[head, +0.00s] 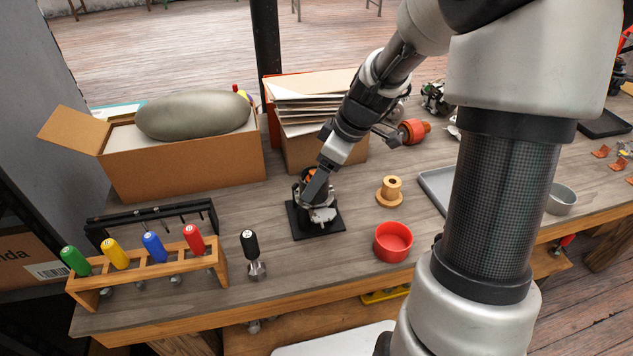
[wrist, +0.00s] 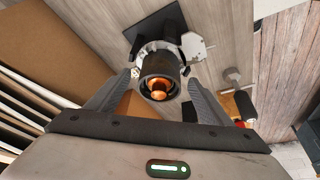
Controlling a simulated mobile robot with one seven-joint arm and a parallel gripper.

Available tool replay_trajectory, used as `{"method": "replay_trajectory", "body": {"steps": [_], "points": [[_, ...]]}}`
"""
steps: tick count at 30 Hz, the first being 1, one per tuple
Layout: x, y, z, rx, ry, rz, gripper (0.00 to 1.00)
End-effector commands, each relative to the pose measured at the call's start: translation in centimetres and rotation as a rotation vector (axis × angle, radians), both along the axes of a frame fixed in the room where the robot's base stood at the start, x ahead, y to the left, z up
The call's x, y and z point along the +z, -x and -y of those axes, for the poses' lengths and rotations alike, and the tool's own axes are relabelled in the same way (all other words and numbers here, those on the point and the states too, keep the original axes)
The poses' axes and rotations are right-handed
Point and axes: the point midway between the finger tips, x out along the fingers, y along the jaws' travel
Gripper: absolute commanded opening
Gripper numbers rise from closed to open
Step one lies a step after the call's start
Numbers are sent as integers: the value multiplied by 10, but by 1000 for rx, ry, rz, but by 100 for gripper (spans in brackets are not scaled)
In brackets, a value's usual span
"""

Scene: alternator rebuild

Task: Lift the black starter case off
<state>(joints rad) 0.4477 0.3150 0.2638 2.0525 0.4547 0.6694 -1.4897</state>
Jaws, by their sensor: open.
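The black starter case (wrist: 173,62) is a dark round shell with an orange-copper core inside, seen end-on in the wrist view. It stands on a black base plate (head: 328,228) on the bench, beside silvery metal parts. In the head view my gripper (head: 314,187) comes down over the assembly and hides most of the case. In the wrist view my gripper (wrist: 160,84) is open, with one finger on each side of the case. Gaps show between the fingers and the case, and I cannot tell how far down the fingers reach.
A cardboard box (head: 185,165) with a grey bulky item stands at the left, and a box of folders (head: 300,143) just behind. A screwdriver rack (head: 150,267), a black-handled tool (head: 250,245), a red bowl (head: 393,242) and a copper spool (head: 390,190) stand around the assembly.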

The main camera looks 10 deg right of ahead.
Motion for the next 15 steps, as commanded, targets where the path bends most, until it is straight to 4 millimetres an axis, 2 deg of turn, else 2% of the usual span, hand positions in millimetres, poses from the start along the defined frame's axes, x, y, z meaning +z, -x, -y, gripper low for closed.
{"method": "replay_trajectory", "body": {"steps": [1, 6, 15], "points": [[-7, -1, -2, 1, -1, -1, 74], [-17, -4, -6, 1, 0, 0, 74], [-19, -5, -7, 1, 1, 1, 74]]}}
